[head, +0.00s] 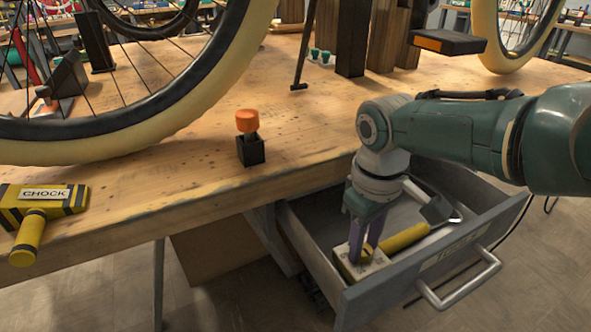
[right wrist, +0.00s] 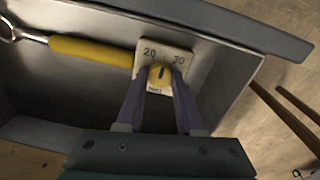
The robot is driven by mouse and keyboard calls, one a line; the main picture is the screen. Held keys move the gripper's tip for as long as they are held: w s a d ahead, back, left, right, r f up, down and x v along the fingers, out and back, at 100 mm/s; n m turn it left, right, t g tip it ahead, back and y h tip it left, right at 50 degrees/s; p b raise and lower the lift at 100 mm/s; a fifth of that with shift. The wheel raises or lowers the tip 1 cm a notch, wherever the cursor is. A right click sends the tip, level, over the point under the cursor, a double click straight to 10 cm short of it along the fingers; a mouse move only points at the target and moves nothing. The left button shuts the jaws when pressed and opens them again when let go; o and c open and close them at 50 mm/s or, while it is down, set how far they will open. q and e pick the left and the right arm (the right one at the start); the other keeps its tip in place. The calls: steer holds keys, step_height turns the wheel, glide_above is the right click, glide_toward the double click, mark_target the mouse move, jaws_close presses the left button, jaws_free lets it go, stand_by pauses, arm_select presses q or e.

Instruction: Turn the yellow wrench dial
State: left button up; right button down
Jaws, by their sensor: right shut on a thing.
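The wrench lies in the open drawer, with a yellow handle (head: 405,238) and a metal head at its far end. The handle also shows in the right wrist view (right wrist: 92,50). At the handle's near end is a pale scale block (head: 347,263) marked 20 and 30. The yellow dial (right wrist: 160,77) sits on it with a dark pointer mark, pointing roughly between the two numbers. My right gripper (head: 362,254) reaches down into the drawer, its purple fingers shut on the dial from both sides. The fingers hide part of the dial in the head view. My left gripper is out of view.
The drawer (head: 440,262) has raised walls around my right gripper and a front handle (head: 460,290). On the workbench (head: 200,185) stand a black post with an orange cap (head: 248,122), a yellow-black chock (head: 45,198) and a large wheel (head: 190,105).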

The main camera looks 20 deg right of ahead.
steer(key=c, duration=0.5)
jaws_free()
steer(key=r+p, duration=0.4)
steer(key=r, duration=0.1)
steer(key=r+p, duration=0.4)
steer(key=r, duration=0.1)
steer(key=shift+s+a, duration=0.1)
steer(key=shift+a, duration=0.1)
